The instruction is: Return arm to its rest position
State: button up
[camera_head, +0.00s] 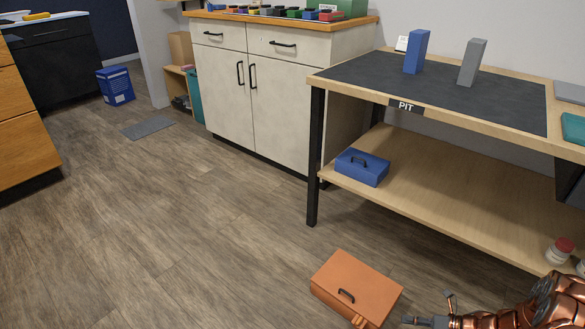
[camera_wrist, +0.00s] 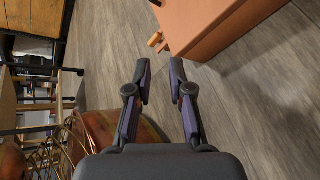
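My gripper (camera_head: 432,307) is at the lower right of the head view, with my copper-coloured arm entering from that corner. In the wrist view its two fingers (camera_wrist: 161,76) are apart with nothing between them, so it is open and empty. An orange box with a dark handle (camera_head: 350,285) is just left of my gripper in the head view. The orange box also shows at the top of the wrist view (camera_wrist: 225,25), beyond the fingertips and apart from them.
A workbench marked PIT (camera_head: 500,103) stands at the right, with a blue and a grey block on top. Its lower shelf (camera_head: 440,195) holds a blue case (camera_head: 361,167) and a jar (camera_head: 558,251). A white cabinet (camera_head: 265,100) stands behind.

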jog(key=w+d+r+m+h+p, duration=0.45)
jog(key=w+d+r, duration=0.2)
jog(key=r, duration=0.45)
jog(key=w+d+r+m+h+p, duration=0.4)
jog(key=w+d+r+h+p, duration=0.15)
jog(key=d+r, duration=0.35)
notch_tip(320, 180, up, 30)
jog(key=m+g+h+p, duration=0.1)
jog(key=m+h+p, duration=0.5)
jog(key=m+p, duration=0.35)
jog(key=s+a+r+m+g+p, duration=0.2)
jog(key=s+a+r+m+p, duration=0.3)
jog(key=r, duration=0.4)
jog(key=s+a+r+m+g+p, duration=0.1)
jog(key=s+a+r+m+p, duration=0.2)
jog(key=s+a+r+m, duration=0.45)
jog(key=s+a+r+m+g+y+p, duration=0.2)
jog(key=s+a+r+p, duration=0.3)
jog(key=s+a, duration=0.7)
jog(key=s+a+r+m+g+y+p, duration=0.2)
jog(key=s+a+r+p, duration=0.4)
jog(key=s+a+r, duration=0.3)
jog(key=s+a+m+y, duration=0.1)
jog(key=s+a, duration=0.3)
jog(key=shift+r+m+g+y, duration=0.15)
jog(key=shift+m+g+y, duration=0.15)
jog(key=shift+m, duration=0.05)
